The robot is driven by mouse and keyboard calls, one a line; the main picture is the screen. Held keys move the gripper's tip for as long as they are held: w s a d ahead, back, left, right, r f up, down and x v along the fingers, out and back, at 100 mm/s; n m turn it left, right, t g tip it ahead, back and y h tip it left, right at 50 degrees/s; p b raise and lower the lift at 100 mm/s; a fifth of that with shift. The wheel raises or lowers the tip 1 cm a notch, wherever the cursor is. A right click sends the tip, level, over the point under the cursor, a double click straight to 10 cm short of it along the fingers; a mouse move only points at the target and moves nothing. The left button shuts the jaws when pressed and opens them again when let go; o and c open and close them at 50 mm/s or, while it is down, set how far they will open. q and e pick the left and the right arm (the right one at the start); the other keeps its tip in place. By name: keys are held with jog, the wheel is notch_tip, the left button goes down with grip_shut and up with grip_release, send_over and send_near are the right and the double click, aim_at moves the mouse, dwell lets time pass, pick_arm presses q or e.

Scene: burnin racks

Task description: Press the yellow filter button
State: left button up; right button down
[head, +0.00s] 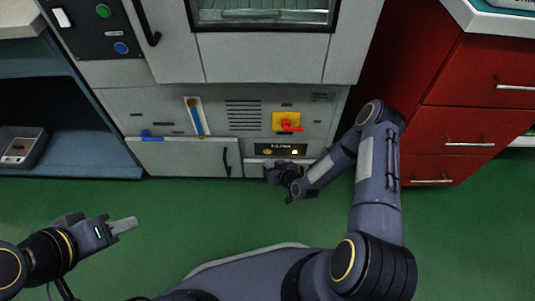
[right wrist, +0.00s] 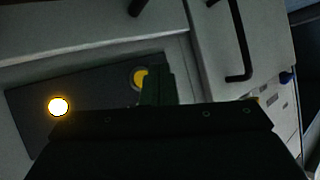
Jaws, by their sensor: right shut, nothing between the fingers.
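A dark filter panel (head: 281,149) sits low on the grey cabinet. A yellow button with a metal ring (head: 267,151) is at its left, and a bright lit yellow round (head: 295,152) is at its right. In the right wrist view, the ringed yellow button (right wrist: 139,76) is partly hidden behind my right gripper's shut, empty fingertips (right wrist: 158,86). I cannot tell whether they touch it. The lit round (right wrist: 59,106) is clear to the left. My right gripper (head: 271,174) is just below the panel in the head view. My left gripper (head: 122,226) is far left above the floor; its opening is unclear.
A red knob on a yellow plate (head: 286,122) is just above the panel. A blue handle (head: 152,135) and a black door handle (head: 226,161) are to the left. Red drawers (head: 465,130) stand close to my right arm. The green floor (head: 180,215) is open.

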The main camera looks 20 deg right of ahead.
jog(key=shift+w+d, duration=0.25)
jog(key=shift+w, duration=0.6)
jog(key=shift+w+b, duration=0.1)
jog(key=shift+b, duration=0.3)
dwell(1.1)
jog(key=shift+w+d, duration=0.1)
jog(key=shift+w, duration=0.2)
jog(key=shift+w+d+b, duration=0.1)
jog(key=shift+w+b, duration=0.3)
jog(key=shift+b, duration=0.15)
dwell(0.4)
jog(key=shift+s, duration=0.1)
jog(key=shift+s+a, duration=0.2)
jog(key=shift+s, duration=0.5)
